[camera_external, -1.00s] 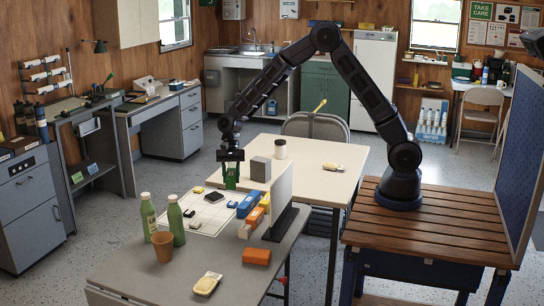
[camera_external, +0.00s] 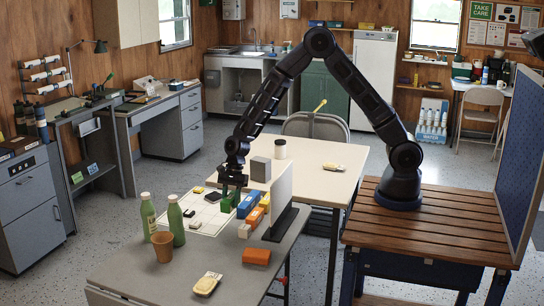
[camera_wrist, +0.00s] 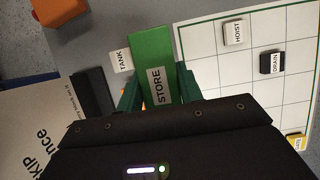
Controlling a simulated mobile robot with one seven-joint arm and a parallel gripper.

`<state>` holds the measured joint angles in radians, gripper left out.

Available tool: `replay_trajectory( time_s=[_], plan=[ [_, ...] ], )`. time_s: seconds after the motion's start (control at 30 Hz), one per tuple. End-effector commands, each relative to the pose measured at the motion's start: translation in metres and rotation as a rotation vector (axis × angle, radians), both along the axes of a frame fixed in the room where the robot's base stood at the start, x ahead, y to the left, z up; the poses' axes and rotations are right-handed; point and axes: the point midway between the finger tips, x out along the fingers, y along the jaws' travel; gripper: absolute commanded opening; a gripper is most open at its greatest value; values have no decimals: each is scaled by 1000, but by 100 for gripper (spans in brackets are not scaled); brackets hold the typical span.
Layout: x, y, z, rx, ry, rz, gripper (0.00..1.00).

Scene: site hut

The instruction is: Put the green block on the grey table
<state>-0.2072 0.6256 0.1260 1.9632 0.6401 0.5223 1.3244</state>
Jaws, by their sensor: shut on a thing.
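The green block (camera_external: 226,203) is between the fingers of my gripper (camera_external: 232,190), low over the grey table (camera_external: 125,268) in the foreground. In the wrist view the green block (camera_wrist: 150,48) is long, with a "STORE" label, and sits between the two dark green fingers of my gripper (camera_wrist: 157,92). Its near end is hidden by the gripper body. I cannot tell whether its underside touches the table. It is close to the edge of the white gridded sheet (camera_external: 205,222).
A blue block (camera_external: 248,205), orange blocks (camera_external: 257,256) and an upright white panel (camera_external: 281,195) stand right of the gripper. Green bottles (camera_external: 175,222) and a brown cup (camera_external: 163,246) stand to the left. The table's front left is clear.

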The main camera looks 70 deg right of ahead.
Motion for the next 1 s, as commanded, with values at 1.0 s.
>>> replay_trajectory(
  time_s=[1.0],
  plan=[
    [0, 0, -95, 0, -1, 2, 10]
  ],
)
